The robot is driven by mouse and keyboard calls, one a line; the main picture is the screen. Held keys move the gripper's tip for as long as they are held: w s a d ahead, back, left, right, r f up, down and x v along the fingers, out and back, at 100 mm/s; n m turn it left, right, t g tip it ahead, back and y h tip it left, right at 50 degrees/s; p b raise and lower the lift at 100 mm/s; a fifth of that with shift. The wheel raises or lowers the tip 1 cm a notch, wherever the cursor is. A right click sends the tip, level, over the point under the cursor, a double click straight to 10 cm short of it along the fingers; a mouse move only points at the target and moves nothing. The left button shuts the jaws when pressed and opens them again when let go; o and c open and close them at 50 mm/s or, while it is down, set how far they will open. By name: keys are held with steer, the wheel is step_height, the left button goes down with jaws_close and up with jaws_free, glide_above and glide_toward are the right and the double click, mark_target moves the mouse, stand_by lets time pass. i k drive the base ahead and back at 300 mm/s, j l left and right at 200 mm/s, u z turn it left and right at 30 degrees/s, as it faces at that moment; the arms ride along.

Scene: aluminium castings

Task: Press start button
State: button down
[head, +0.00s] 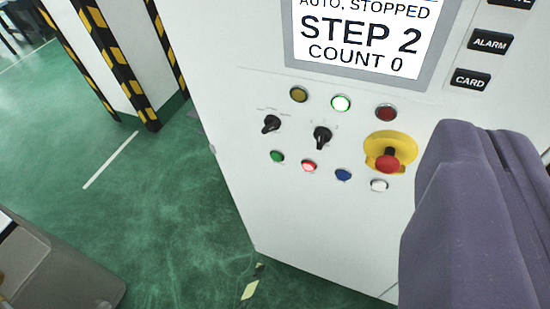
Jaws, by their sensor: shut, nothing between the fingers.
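A white control panel (235,120) faces me. A small dark green button (277,156) sits at the left of its lower row, likely the start button, though its label is too small to read. A lit red-rimmed button (308,166), a blue button (343,175) and a white button (379,185) follow to its right. My gripper (478,135), a purple-grey shape, fills the lower right of the view. It is shut and empty, right of the buttons, and hides part of the panel. No contact with a button shows.
A red emergency stop (388,163) on a yellow base is close left of my gripper. Two black selector knobs (322,137) stick out. The screen (365,35) reads AUTO, STOPPED, STEP 2, COUNT 0. Striped posts (120,60) stand left; green floor is open.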

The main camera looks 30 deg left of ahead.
mark_target(277, 157)
steer(key=i+j+z, duration=0.1)
steer(key=j+z, duration=0.25)
steer(key=i+j+z, duration=0.1)
steer(key=j+z, duration=0.65)
steer(key=j, duration=0.1)
